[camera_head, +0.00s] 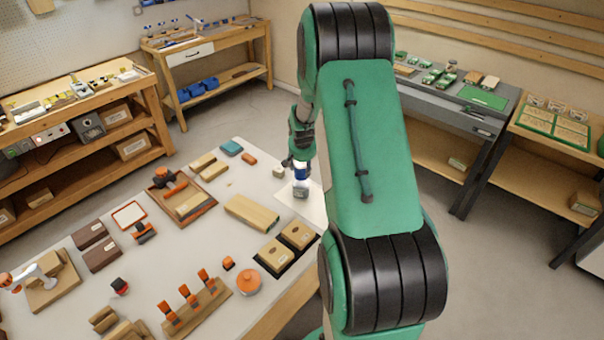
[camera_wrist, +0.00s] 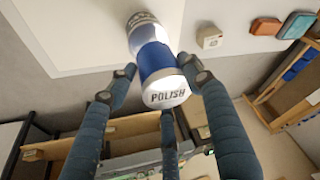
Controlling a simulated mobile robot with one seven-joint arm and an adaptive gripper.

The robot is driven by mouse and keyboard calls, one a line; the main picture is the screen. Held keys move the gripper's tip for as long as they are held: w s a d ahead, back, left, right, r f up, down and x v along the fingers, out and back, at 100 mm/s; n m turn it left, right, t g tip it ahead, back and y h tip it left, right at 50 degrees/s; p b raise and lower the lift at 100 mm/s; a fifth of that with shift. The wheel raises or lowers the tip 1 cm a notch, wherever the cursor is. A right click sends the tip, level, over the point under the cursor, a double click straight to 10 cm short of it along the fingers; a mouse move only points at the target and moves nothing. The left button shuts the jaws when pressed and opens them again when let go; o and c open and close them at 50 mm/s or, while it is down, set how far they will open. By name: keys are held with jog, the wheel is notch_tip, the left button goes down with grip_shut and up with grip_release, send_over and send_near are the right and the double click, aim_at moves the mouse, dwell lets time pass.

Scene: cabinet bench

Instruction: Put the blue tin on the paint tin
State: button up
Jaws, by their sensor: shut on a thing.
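The blue tin (camera_wrist: 157,62) has a white lid reading "POLISH" and shows upright between my fingers in the wrist view. My gripper (camera_wrist: 160,75) is shut on it. In the head view the blue tin (camera_head: 300,172) shows just below my gripper (camera_head: 299,163). The paint tin (camera_head: 300,190), pale with a grey band, stands under it on a white sheet. In the wrist view the paint tin (camera_wrist: 143,22) shows past the blue tin, mostly in line with it. No clear gap shows between the tins; whether they touch I cannot tell.
A small pale block (camera_head: 278,172) stands left of the tins. A long wooden block (camera_head: 252,212) and two dark-edged wooden blocks (camera_head: 285,247) lie nearer. The white sheet (camera_head: 314,208) is otherwise clear. My arm hides the bench's right side.

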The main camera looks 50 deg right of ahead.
aim_at(302, 172)
jog(key=shift+f, duration=0.1)
jog(key=shift+f+b, duration=0.45)
jog(key=shift+f, duration=1.15)
jog(key=shift+f, duration=0.1)
jog(key=o, duration=1.4)
jog(key=shift+c, duration=0.2)
jog(key=p+v, duration=0.2)
jog(key=v, duration=1)
jog(key=shift+a, duration=0.1)
